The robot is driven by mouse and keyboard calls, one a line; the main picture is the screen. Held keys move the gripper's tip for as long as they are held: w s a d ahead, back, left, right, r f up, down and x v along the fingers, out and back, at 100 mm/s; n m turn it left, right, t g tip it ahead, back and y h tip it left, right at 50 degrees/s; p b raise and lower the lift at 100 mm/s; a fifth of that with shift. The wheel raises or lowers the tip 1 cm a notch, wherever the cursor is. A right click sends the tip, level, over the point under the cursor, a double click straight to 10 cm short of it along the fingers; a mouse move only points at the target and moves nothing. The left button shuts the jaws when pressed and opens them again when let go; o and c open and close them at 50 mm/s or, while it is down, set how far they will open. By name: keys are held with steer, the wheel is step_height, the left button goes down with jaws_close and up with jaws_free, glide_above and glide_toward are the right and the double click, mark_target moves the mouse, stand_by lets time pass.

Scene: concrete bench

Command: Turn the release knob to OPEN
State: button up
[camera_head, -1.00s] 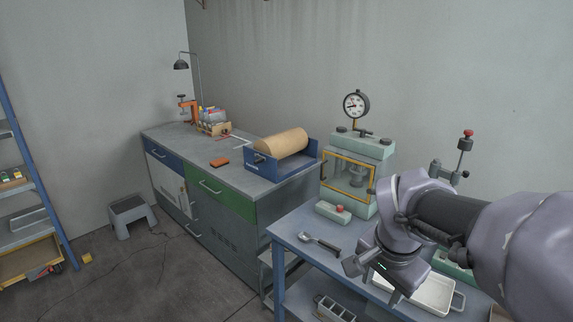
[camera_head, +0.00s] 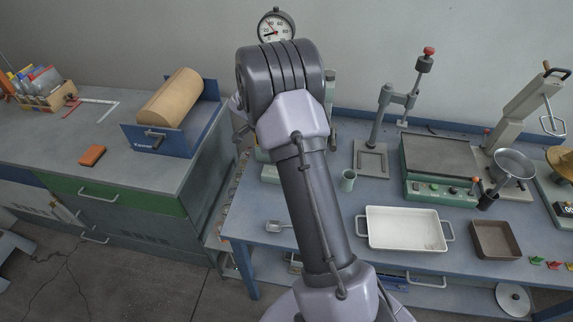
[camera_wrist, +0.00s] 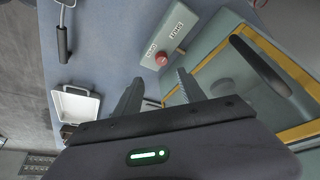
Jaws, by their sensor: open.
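In the wrist view a small pale-green box lies on the blue bench, with two white labels that appear to read OPEN and SHUT. A red round knob (camera_wrist: 161,60) sits at its end nearest my gripper. I cannot tell which label the knob is set to. My gripper (camera_wrist: 158,88) is open and empty, its two dark fingers pointing towards the box, with the knob beyond the gap between them and apart from both. In the head view my arm hides the knob and my gripper.
Right beside the box is the pale-green chamber with a yellow-framed door (camera_wrist: 204,73) and a dark bar handle (camera_wrist: 260,64). In the head view a white tray (camera_head: 407,249), a brown tray (camera_head: 496,256) and a hotplate-like unit (camera_head: 440,190) stand to the right on the bench.

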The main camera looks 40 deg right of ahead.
steer(key=b+x, duration=0.1)
steer(key=x, duration=0.9)
steer(key=shift+w+f+b, duration=0.2)
steer(key=shift+f+b, duration=0.1)
jaws_close()
